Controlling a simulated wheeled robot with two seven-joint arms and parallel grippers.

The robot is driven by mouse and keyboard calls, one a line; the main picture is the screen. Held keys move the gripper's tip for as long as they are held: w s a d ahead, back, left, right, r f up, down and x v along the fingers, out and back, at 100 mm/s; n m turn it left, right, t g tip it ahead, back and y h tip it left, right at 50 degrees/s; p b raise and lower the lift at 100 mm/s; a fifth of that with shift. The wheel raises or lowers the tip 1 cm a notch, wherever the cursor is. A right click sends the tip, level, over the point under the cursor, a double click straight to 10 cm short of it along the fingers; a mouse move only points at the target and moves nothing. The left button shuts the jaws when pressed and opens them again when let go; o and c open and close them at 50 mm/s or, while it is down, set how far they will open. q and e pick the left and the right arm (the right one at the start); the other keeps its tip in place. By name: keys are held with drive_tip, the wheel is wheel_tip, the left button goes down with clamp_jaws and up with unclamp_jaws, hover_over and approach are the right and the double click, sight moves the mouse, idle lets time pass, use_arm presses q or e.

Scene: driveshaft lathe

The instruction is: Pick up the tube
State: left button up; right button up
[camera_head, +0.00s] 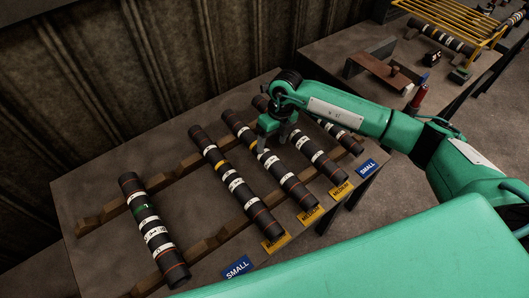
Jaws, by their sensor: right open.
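Several dark tubes with white bands lie on wooden rails on the table. The leftmost tube (153,232) has a green band and lies apart from the others. To its right are a tube with an orange band (235,183), another long tube (272,162), a tube (309,151) under my right arm, and a rightmost tube (340,131) partly hidden by that arm. My right gripper (263,146) is open, over the upper part of the middle tubes. Whether it touches one cannot be told. My left gripper is out of view.
The table (100,180) has blue SMALL labels (238,267) and yellow labels (275,242) along its front edge. A corrugated wall (120,80) stands behind. A second table at upper right holds a brown bracket (385,72) and a yellow rack (450,15).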

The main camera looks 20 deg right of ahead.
sight(266, 151)
drive_tip(key=shift+a+f, duration=0.15)
drive_tip(key=shift+f, duration=0.45)
drive_tip(key=shift+a+f+p, duration=0.2)
drive_tip(key=shift+f+p, duration=0.1)
drive_tip(key=shift+p, duration=0.1)
drive_tip(key=f, duration=0.1)
drive_tip(key=a+f+p, duration=0.1)
drive_tip(key=f, duration=0.1)
drive_tip(key=shift+w+a+f+p, duration=0.1)
drive_tip(key=shift+w+f+p, duration=0.1)
drive_tip(key=shift+p, duration=0.1)
drive_tip(key=shift+f, duration=0.5)
clamp_jaws()
drive_tip(key=shift+r, duration=0.15)
